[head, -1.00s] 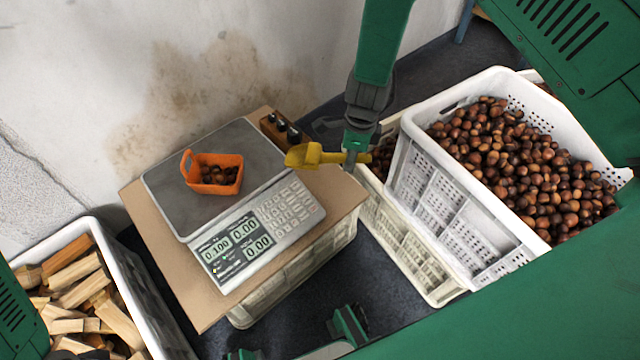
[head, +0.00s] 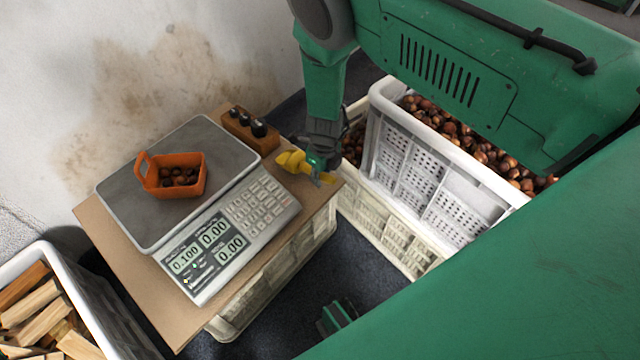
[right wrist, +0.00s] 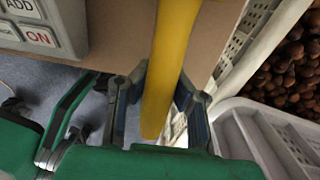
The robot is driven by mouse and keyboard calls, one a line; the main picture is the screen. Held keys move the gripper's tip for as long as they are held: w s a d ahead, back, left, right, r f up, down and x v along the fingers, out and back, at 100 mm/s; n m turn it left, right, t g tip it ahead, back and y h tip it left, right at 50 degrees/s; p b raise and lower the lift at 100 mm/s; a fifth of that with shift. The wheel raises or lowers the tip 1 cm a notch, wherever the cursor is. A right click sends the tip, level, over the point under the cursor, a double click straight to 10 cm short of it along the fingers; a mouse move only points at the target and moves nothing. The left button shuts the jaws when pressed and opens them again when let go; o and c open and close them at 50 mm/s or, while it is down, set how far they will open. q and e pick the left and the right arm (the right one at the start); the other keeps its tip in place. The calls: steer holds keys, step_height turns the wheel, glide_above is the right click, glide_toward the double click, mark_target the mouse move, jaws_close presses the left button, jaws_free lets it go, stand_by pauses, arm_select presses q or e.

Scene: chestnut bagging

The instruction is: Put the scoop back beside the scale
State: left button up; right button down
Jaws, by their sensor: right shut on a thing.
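My right gripper (head: 322,168) is shut on the yellow scoop (head: 296,161), over the right corner of the brown board (head: 130,268), to the right of the scale (head: 225,242). In the right wrist view the scoop's yellow handle (right wrist: 166,70) runs between the two fingers (right wrist: 158,108). I cannot tell whether the scoop touches the board. The scale carries an orange basket (head: 190,186) with several chestnuts in it. A small green part, seemingly my left gripper (head: 337,317), shows at the bottom; its jaws cannot be made out.
A wooden block with dark knobs (head: 250,132) stands behind the scoop, close to the scale. A white crate of chestnuts (head: 440,165) stands to the right, partly hidden by my arm. A crate of wood pieces (head: 100,300) is at the lower left.

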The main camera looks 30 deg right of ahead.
step_height(320, 180, down, 2)
steer(key=shift+a+f+b, duration=0.1)
steer(key=shift+b, duration=0.2)
steer(key=c, duration=1.9)
jaws_free()
steer(key=shift+f, duration=0.1)
steer(key=shift+c, duration=0.2)
steer(key=o, duration=0.4)
